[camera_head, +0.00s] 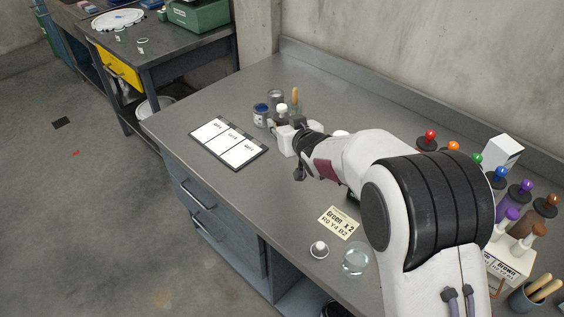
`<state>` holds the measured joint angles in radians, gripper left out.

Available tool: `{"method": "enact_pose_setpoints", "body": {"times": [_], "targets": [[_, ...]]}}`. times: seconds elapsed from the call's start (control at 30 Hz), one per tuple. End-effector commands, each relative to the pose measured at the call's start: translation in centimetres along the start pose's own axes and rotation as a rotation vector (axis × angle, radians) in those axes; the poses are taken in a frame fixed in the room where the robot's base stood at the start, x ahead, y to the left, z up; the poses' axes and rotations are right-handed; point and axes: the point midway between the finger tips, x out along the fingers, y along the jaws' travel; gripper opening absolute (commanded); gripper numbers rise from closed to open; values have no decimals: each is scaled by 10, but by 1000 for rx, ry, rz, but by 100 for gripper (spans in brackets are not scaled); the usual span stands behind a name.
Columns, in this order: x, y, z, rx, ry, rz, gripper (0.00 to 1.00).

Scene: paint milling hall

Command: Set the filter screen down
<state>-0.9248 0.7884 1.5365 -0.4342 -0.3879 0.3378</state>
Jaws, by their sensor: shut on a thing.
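I cannot make out the filter screen anywhere in the head view. My arm reaches in from the lower right across the workbench (233,97), and its wrist is above the middle of the bench, near the small jars. My own forearm and wrist cover part of the bench top.
Colour-topped bottles (519,195) crowd the right.

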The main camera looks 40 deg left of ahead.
Motion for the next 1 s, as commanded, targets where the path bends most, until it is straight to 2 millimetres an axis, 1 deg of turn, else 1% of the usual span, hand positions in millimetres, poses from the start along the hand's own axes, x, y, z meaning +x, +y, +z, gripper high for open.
{"method": "enact_pose_setpoints", "body": {"times": [0.17,0.27,0.5,0.6,0.7,1.0], "targets": [[2,0,5,1,0,0,2],[6,0,14,1,-1,-1,2],[18,0,44,2,-1,0,2],[22,0,52,0,0,0,2],[24,0,56,0,1,0,2],[24,0,57,0,1,0,2]]}}
